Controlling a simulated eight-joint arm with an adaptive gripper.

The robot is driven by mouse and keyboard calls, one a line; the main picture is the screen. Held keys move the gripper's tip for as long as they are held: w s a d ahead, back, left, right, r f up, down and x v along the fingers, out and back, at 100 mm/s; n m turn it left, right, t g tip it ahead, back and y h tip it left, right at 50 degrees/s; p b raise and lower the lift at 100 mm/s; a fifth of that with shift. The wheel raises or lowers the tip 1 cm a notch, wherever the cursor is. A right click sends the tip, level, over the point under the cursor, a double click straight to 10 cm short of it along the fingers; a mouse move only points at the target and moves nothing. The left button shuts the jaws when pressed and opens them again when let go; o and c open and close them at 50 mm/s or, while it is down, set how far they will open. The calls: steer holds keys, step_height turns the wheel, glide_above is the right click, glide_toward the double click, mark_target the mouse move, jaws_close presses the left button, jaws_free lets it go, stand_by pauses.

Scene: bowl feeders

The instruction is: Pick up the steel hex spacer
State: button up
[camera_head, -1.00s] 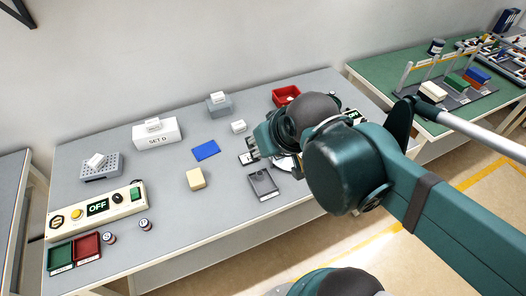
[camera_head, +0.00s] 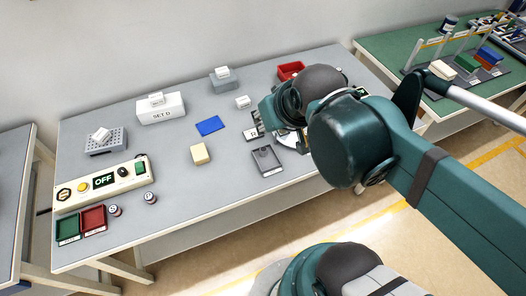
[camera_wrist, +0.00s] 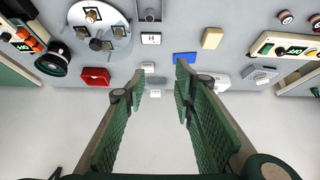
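I cannot single out the steel hex spacer for certain. In the wrist view, a round pale plate (camera_wrist: 119,42) at the upper left carries several small metallic and dark parts, too small to tell apart. In the head view this plate is mostly hidden behind my arm.
The grey table (camera_head: 180,208) holds a blue pad (camera_head: 210,126), a yellow block (camera_head: 201,154), a grey tray (camera_head: 267,161), a red bin (camera_head: 291,70), a white SET D block (camera_head: 161,110) and an OFF control box (camera_head: 103,182). The table's front middle is clear.

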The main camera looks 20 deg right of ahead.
stand_by(0.4)
steer(key=n+g+y+b, duration=0.2)
steer(key=n+g+y, duration=0.25)
steer(key=n, duration=0.75)
glide_above(264, 151)
steer(key=s+d, duration=0.1)
steer(key=d, duration=0.2)
step_height(264, 151, down, 21)
steer(key=shift+s+d+f+h, duration=0.15)
steer(key=shift+d+f+h, duration=0.1)
steer(key=shift+f, duration=0.05)
steer(key=shift+f, duration=0.15)
steer(key=shift+b+x, duration=0.45)
steer(key=shift+x, duration=0.7)
